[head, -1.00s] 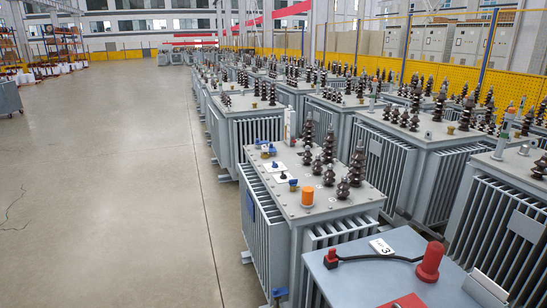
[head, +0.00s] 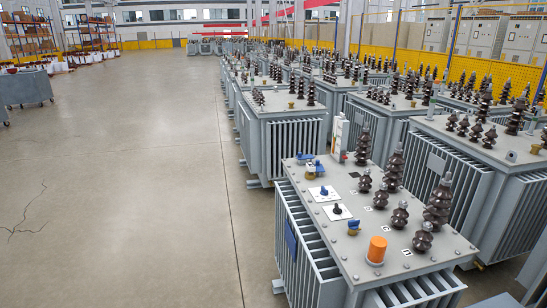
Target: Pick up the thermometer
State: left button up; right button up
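No item in the head view can be told for certain as the thermometer. The nearest grey transformer (head: 335,235) carries an orange cylinder (head: 376,250), a slim upright white piece (head: 338,138) at its far end, and two white plates with blue and dark knobs (head: 324,191). A small blue-topped brass fitting (head: 354,227) stands near its left edge. Several dark ribbed insulators (head: 438,204) rise along its right side. Neither of my grippers is in view.
Rows of similar transformers (head: 282,112) stand behind and to the right, close together. The concrete floor (head: 130,170) on the left is wide and clear. A grey cart (head: 27,88) and shelving (head: 90,35) stand at the far left.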

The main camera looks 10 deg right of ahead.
aim_at(311, 168)
jog(key=i, duration=1.5)
jog(key=i+z, duration=0.15)
jog(key=i, duration=0.35)
jog(key=i+j+z, duration=0.15)
jog(key=i, duration=0.35)
jog(key=i+j+z, duration=0.25)
jog(key=i+z, duration=0.25)
jog(key=i+j+z, duration=0.45)
